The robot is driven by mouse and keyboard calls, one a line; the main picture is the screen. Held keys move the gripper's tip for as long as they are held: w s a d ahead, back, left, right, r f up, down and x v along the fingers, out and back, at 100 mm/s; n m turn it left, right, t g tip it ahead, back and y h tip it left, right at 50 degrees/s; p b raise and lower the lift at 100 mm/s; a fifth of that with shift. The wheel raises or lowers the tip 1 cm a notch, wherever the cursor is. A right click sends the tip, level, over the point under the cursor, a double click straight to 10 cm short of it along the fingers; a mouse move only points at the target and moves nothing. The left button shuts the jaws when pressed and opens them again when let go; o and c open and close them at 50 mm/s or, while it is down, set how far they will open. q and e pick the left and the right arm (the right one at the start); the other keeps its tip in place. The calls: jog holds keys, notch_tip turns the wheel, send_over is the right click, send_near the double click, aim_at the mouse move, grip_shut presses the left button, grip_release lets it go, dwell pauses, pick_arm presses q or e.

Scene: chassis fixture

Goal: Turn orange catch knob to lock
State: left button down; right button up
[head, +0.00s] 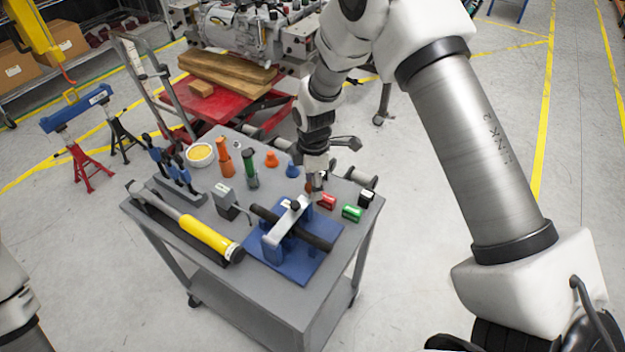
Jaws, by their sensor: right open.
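The chassis fixture is a blue base plate (305,265) on the grey cart, with a dark bar (318,241) held under a grey clamp arm (287,221) that has a black knob on top. A small orange piece (309,187) shows just beside my right gripper, mostly hidden by it; I cannot tell for sure that it is the catch knob, or how it is turned. My right gripper (317,186) points down at the far edge of the fixture, with its jaws open. Whether it touches the orange piece cannot be told. My left gripper is out of view.
A yellow-handled tool (207,236) lies along the cart's left side.

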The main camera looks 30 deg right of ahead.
aim_at(309, 183)
jog(key=shift+w+f, duration=1.2)
jog(key=shift+w, duration=0.05)
jog(key=shift+s+r, duration=0.25)
jog(key=shift+s, duration=0.05)
jog(key=shift+c, duration=1.1)
jog(key=shift+s+r, duration=0.2)
jog(key=shift+s, duration=0.1)
jog(key=c, duration=0.5)
grip_shut()
jog(key=shift+w+f, duration=0.1)
jog(key=shift+f, duration=0.1)
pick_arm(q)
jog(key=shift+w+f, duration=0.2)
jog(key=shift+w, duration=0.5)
